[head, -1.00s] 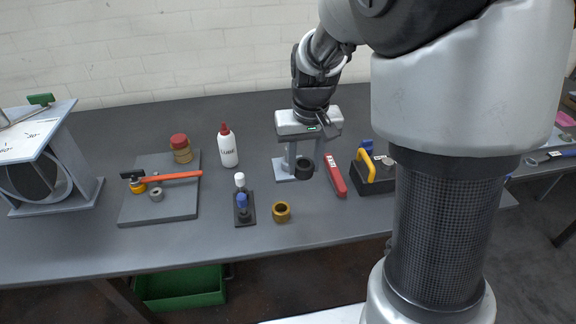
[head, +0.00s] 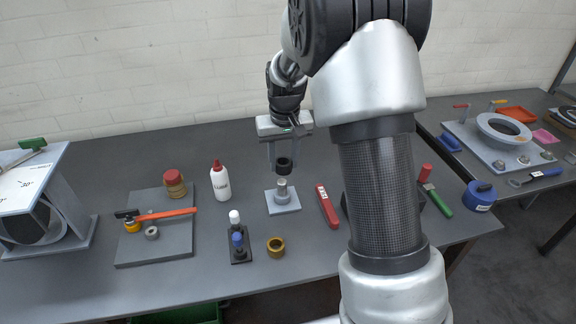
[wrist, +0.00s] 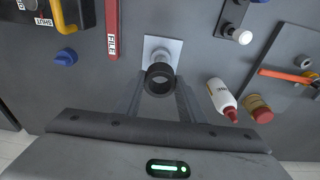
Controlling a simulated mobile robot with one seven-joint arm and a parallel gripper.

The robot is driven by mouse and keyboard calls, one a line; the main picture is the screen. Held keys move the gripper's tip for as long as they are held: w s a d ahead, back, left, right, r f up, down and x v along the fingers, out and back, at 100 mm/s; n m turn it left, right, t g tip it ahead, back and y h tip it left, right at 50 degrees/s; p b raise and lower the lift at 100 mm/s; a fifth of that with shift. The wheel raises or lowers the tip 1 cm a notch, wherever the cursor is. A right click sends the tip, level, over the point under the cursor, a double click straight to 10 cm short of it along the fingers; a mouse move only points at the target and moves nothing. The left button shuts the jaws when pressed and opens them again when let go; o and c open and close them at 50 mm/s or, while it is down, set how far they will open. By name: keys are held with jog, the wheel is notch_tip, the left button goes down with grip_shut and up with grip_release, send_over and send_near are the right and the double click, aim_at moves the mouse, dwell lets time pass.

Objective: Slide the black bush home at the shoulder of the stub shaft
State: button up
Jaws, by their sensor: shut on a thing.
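The black bush (head: 284,165) is a short dark ring. My gripper (head: 284,157) is shut on it, and the wrist view also shows the bush (wrist: 159,80) between the fingers. The stub shaft (head: 282,187) is grey and stands upright on a pale square base plate (head: 285,207). In the head view the bush is just above the shaft's top and looks apart from it. In the wrist view the shaft (wrist: 160,56) shows beyond the ring's edge, so the two do not look fully lined up. The shoulder is hard to make out.
A red file (head: 327,207) lies right of the plate. A brass ring (head: 276,247) and a small dark stand (head: 239,252) are in front. A white bottle (head: 220,181) and a grey board (head: 160,240) are to the left. Bare table surrounds the plate.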

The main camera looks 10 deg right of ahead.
jog(key=shift+w, duration=1.1)
jog(key=shift+s, duration=0.1)
jog(key=shift+f, duration=0.2)
jog(key=shift+f+b, duration=1.45)
jog(key=shift+f, duration=0.65)
